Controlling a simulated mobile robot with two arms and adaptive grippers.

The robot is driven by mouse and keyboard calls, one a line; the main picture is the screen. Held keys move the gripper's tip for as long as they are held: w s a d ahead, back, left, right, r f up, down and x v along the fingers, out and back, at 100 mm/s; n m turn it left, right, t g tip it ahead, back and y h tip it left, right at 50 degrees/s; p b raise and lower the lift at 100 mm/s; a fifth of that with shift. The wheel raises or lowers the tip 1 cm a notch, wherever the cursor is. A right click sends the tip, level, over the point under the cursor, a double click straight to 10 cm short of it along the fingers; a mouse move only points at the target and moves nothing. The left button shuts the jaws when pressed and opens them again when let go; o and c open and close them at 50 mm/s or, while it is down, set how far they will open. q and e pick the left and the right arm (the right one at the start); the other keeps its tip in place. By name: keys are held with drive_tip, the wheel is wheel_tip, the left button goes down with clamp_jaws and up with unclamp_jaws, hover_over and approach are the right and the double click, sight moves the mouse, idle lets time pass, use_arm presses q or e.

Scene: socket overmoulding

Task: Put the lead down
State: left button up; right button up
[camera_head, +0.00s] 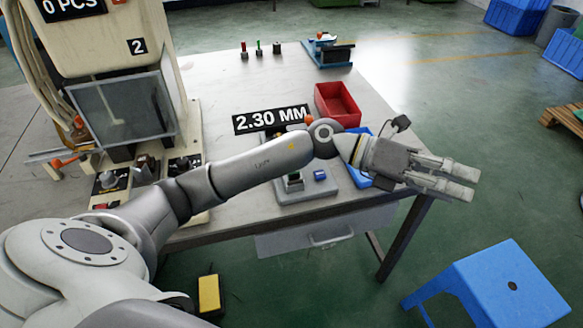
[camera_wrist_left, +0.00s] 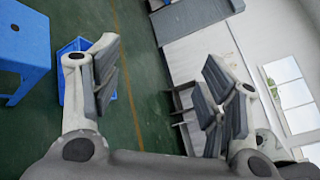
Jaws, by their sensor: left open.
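My left gripper (camera_head: 472,182) extends past the right edge of the work table (camera_head: 215,95), over the green floor. Its fingers are apart, and the left wrist view shows an empty gap (camera_wrist_left: 165,68) between the fingers of this gripper. I cannot make out a lead in either view. My forearm and gripper hide part of the table front. My right gripper is not in view.
A red bin (camera_head: 338,106) and a partly hidden blue bin (camera_head: 361,180) stand on the table's right side. A grey fixture (camera_head: 308,193) sits near the front edge. A moulding machine (camera_head: 120,105) stands left. A blue stool (camera_head: 500,287) stands on the floor at lower right.

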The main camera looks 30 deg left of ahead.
use_arm(q)
drive_tip(key=w+a+f+m+g+y, duration=0.1)
drive_tip(key=w+a+f+m+y, duration=0.1)
drive_tip(key=a+f+y, duration=0.4)
drive_tip(key=w+a+f+m+g+y, duration=0.15)
drive_tip(key=a+y, duration=0.25)
drive_tip(key=a, duration=0.4)
drive_tip(key=a+r+n+y, duration=0.15)
drive_tip(key=a+y, duration=0.55)
drive_tip(key=a, duration=1.2)
wheel_tip(320, 180, down, 4)
drive_tip(key=shift+s+r, duration=0.1)
drive_tip(key=shift+s, duration=0.05)
drive_tip(key=f, duration=0.3)
drive_tip(key=f+p, duration=0.1)
drive_tip(key=f, duration=0.1)
drive_tip(key=shift+s+d+f, duration=0.25)
drive_tip(key=shift+d+f, duration=0.1)
drive_tip(key=shift+d, duration=0.05)
drive_tip(key=c, duration=1.2)
